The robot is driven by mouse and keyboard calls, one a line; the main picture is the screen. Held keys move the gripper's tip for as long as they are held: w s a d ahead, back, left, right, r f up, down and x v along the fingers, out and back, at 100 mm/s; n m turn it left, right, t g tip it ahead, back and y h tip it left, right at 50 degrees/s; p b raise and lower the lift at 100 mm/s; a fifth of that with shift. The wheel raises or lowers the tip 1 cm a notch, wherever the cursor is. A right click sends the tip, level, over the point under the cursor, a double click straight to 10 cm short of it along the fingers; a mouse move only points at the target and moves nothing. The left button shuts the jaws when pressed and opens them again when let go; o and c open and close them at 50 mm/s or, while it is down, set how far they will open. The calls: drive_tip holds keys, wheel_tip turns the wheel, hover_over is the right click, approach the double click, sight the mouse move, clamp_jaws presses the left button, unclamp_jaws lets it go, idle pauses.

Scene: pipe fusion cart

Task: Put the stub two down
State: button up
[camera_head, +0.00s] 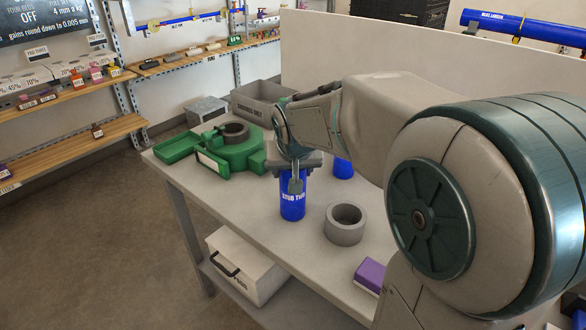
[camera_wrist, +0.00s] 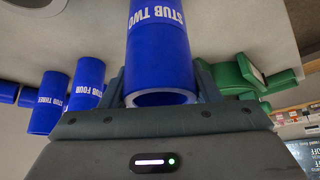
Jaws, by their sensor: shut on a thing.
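Stub two (camera_head: 292,206) is a blue tube with white lettering, upright below my gripper (camera_head: 296,184) in the head view. My gripper is shut on its upper part. In the wrist view, stub two (camera_wrist: 158,45) runs out between the fingers (camera_wrist: 160,88), with its hollow near end facing the camera. Its far end is cut off by the frame's top edge, and I cannot tell whether its lower end touches the table (camera_head: 260,245).
Stub three (camera_wrist: 48,103) and stub four (camera_wrist: 87,84) are off to one side. A grey ring (camera_head: 345,225) and a purple block (camera_head: 370,276) lie to the right. A green clamp (camera_head: 232,150) and a grey bin (camera_head: 262,102) stand behind left. The table's front-left is clear.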

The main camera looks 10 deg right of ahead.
drive_tip(key=shift+f, duration=0.25)
drive_tip(key=o, duration=1.4)
drive_tip(key=shift+r, duration=0.1)
drive_tip(key=shift+r, duration=0.1)
drive_tip(key=d+v, duration=0.1)
drive_tip(key=v, duration=1.1)
drive_tip(key=s+f+g, duration=0.1)
drive_tip(key=s+f, duration=0.3)
drive_tip(key=s, duration=0.1)
drive_tip(key=s+f+n+g, duration=0.1)
drive_tip(key=s+f, duration=0.4)
drive_tip(key=s+f+g+y, duration=0.1)
drive_tip(key=s+f, duration=0.4)
drive_tip(key=shift+s+a+f+n, duration=0.1)
drive_tip(key=shift+s+f+n, duration=0.15)
drive_tip(key=shift+n, duration=0.05)
